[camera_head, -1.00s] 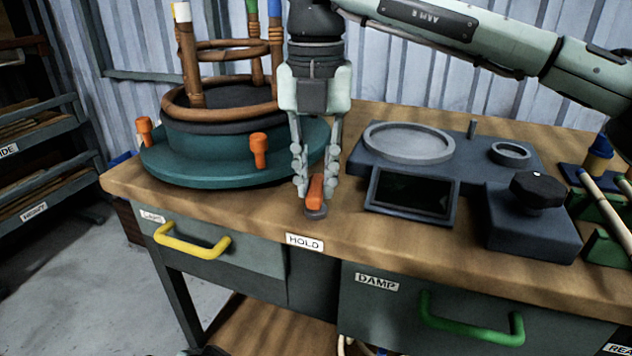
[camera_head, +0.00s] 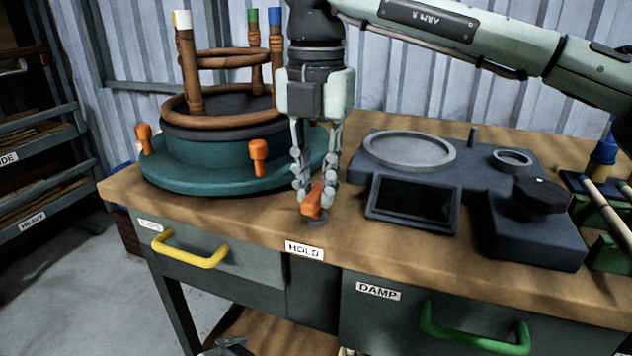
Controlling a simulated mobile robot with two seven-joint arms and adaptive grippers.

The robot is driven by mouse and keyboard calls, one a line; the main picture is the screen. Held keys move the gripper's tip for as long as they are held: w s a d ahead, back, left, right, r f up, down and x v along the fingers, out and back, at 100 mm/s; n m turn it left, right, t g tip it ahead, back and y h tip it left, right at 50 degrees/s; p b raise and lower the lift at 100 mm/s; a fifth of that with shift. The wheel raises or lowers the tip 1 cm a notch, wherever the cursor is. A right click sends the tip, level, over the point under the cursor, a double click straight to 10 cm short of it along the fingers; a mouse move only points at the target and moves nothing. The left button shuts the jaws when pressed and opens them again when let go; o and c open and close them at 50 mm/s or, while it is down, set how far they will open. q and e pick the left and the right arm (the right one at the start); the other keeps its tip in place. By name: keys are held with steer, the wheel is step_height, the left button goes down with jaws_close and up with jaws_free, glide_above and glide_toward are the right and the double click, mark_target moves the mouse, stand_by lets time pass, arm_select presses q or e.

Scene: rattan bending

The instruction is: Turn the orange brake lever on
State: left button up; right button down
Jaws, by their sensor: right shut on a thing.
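A teal turntable (camera_head: 210,179) with orange pegs and a rattan frame stands left of the gripper. A grey scale-like device with a dark screen (camera_head: 412,198) and a black knob (camera_head: 541,195) stand to the right. Drawers with yellow (camera_head: 190,253) and green handles (camera_head: 474,338) are below.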

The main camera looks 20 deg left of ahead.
mark_target(316, 191)
steer(key=c, duration=1.4)
jaws_free()
steer(key=shift+r, duration=0.1)
step_height(316, 191, up, 12)
